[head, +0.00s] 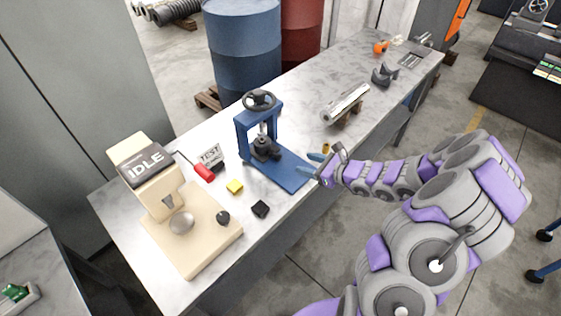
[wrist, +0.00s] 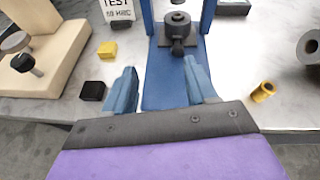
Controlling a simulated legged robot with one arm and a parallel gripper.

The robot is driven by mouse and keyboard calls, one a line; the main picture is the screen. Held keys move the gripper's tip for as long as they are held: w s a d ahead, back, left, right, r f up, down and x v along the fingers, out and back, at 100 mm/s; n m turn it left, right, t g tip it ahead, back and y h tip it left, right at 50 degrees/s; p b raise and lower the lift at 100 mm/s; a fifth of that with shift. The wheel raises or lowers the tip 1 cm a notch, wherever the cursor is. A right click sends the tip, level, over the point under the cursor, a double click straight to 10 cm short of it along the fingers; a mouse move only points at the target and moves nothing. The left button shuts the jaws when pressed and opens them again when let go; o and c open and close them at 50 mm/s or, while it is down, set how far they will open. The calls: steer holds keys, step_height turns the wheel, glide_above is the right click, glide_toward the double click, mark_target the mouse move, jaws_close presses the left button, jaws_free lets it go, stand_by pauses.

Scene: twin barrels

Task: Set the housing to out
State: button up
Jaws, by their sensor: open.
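A black part with a round top, which looks like the housing (head: 264,148), sits in the blue press (head: 243,140) under its screw. In the wrist view the housing (wrist: 178,28) stands on the blue base, straight ahead between my fingers and beyond them. My gripper (head: 313,165) is open and empty at the near right end of the press's base plate (head: 292,176). In the wrist view my gripper (wrist: 160,76) has its two blue fingers spread over the base plate. No place marked "out" is readable.
Left of the press are a TEST card (head: 211,154), a red-handled tool (head: 204,173), a yellow block (head: 235,187), a black block (head: 260,209) and a beige IDLE machine (head: 190,235). A brass piece (wrist: 263,92) and a metal cylinder (head: 345,103) are on the right. Barrels (head: 243,50) stand behind.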

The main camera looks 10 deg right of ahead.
step_height(320, 180, down, 3)
steer(key=d+m+h, duration=0.1)
steer(key=d+m, duration=0.1)
steer(key=d, duration=0.1)
steer(key=b, duration=0.4)
glide_toward(280, 158)
steer(key=shift+t, duration=0.3)
steer(key=x, duration=0.9)
steer(key=shift+a+f, duration=0.2)
steer(key=shift+a, duration=0.05)
steer(key=shift+c, duration=0.3)
jaws_close()
